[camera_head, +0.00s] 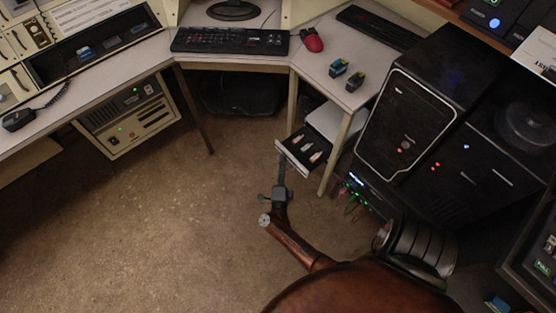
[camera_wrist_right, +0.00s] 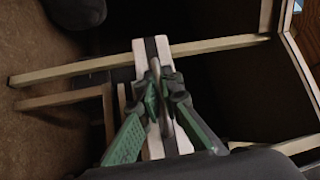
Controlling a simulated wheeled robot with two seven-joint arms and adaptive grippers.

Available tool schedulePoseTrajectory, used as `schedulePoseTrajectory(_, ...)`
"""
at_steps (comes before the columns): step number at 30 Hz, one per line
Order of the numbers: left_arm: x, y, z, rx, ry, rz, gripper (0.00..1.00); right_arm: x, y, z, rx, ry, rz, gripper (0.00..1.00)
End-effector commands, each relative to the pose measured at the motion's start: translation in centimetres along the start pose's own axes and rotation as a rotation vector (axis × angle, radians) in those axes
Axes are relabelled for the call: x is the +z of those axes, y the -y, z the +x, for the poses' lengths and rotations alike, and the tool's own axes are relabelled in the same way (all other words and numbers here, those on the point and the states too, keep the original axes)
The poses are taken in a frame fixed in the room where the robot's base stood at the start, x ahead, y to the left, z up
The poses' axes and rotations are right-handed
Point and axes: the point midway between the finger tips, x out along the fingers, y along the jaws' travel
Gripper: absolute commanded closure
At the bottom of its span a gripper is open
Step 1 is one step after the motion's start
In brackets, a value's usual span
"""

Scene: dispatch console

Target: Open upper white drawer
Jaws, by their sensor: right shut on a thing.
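The upper white drawer (camera_head: 292,158) is pulled out from under the right-hand desk, its dark inside showing with several small white and reddish items in it. My right gripper (camera_head: 282,170) reaches up to the drawer's front from below. In the right wrist view the green-sided fingers of the gripper (camera_wrist_right: 163,88) are shut on the drawer's front part, likely its handle. The pale drawer front with a dark strip (camera_wrist_right: 140,48) runs behind the fingers. The exact contact is partly hidden by the fingers. My left gripper is not in view.
A desk leg (camera_head: 333,160) stands close to the right of the drawer. A large black computer case (camera_head: 410,120) is further right. The carpet (camera_head: 140,220) to the left is clear.

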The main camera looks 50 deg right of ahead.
Motion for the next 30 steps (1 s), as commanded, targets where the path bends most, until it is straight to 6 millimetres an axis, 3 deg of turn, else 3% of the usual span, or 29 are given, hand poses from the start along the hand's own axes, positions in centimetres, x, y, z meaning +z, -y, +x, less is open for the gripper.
schedulePoseTrajectory(12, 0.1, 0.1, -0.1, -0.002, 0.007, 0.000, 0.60, -0.3, -0.1, -0.1, 0.002, -0.008, -0.001, 1.00)
schedulePoseTrajectory(16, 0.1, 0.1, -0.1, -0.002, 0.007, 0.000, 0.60, -0.2, -0.1, -0.1, 0.002, -0.007, -0.001, 0.87)
schedulePoseTrajectory(24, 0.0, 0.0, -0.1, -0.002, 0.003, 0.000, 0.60, -0.2, 0.0, -0.2, 0.001, -0.007, -0.001, 0.87)
schedulePoseTrajectory(30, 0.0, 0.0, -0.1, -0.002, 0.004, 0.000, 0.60, -0.2, -0.2, -1.8, 0.005, -0.006, -0.001, 0.87)
